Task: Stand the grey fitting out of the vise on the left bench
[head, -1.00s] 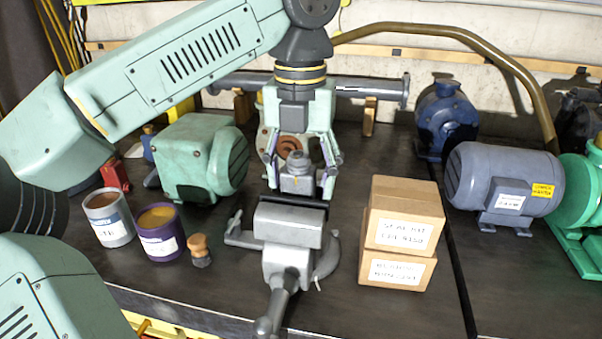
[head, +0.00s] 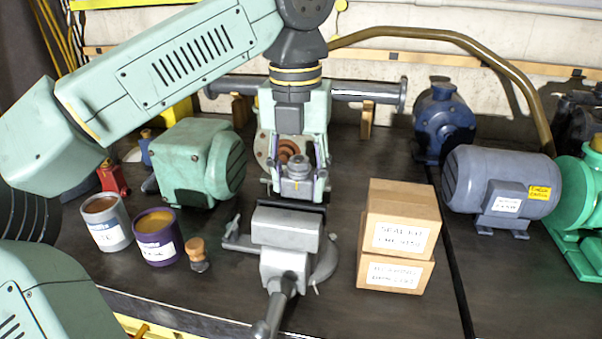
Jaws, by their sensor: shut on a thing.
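The grey fitting (head: 298,172) is a small metal piece with a rounded top, just above and behind the jaws of the grey vise (head: 287,228). My gripper (head: 297,190) points down, with its fingers on both sides of the fitting, shut on it. The fitting looks upright. The vise stands on the dark left bench (head: 205,290) with its handle toward me. I cannot tell whether the fitting's lower end is still between the vise jaws.
Two stacked cardboard boxes (head: 400,232) stand right of the vise. Left of it are a grey can (head: 108,225), a purple can (head: 157,240) and a small wooden-topped brush (head: 197,255). A green motor (head: 195,160) stands behind them. Bare bench lies in front of the cans.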

